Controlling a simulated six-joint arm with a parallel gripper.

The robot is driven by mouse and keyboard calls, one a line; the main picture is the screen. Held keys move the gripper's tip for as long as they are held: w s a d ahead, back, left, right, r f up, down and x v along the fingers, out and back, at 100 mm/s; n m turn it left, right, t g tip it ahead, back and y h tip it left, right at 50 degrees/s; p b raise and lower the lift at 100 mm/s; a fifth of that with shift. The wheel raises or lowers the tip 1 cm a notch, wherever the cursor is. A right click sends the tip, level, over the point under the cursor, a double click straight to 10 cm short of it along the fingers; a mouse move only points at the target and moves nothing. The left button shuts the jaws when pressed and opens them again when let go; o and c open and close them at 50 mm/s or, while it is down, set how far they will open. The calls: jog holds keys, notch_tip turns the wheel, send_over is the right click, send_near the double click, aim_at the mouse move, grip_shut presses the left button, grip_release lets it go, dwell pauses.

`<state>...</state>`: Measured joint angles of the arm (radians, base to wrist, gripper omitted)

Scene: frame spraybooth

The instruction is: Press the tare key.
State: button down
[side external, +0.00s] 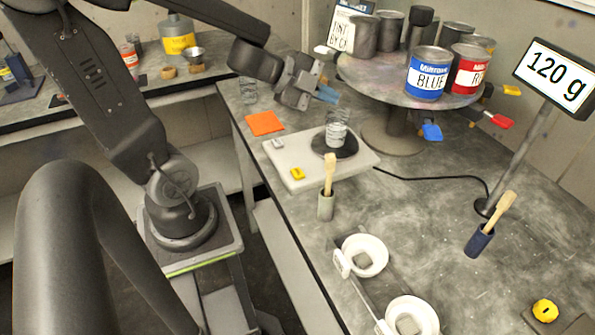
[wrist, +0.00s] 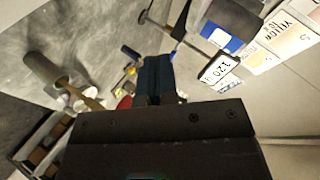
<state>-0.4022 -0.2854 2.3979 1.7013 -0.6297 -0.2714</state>
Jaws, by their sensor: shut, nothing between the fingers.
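The white scale (side external: 345,172) sits on the bench with a round dark pan and a clear patterned cup (side external: 337,130) on it. A yellow key (side external: 297,173) and a small grey key (side external: 278,143) are on the scale's left part. Their markings are too small to read, so I cannot tell which is the tare key. The display (side external: 556,78) on a pole reads 120 g; it also shows in the wrist view (wrist: 219,70). My gripper (side external: 328,94) is shut and empty, above and behind the scale, apart from it. Its blue fingers (wrist: 153,75) show in the wrist view.
A raised round turntable (side external: 395,88) with several cans, including a blue one (side external: 428,75) and a red one (side external: 467,70), stands right of my gripper. Brushes in holders (side external: 325,205) and white bowls (side external: 364,256) stand in front. An orange sheet (side external: 265,123) lies left of the scale.

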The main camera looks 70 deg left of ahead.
aim_at(295, 173)
jog(key=s+f+m+g+h, duration=0.3)
jog(key=s+f+m+g, duration=0.1)
jog(key=s+f+g, duration=0.1)
jog(key=shift+s+g+h, duration=0.3)
jog(key=shift+s+g, duration=0.4)
jog(key=shift+s, duration=0.25)
jog(key=shift+f, duration=0.15)
jog(key=shift+f, duration=4.3)
jog(key=shift+f, duration=0.2)
jog(key=shift+f, duration=0.2)
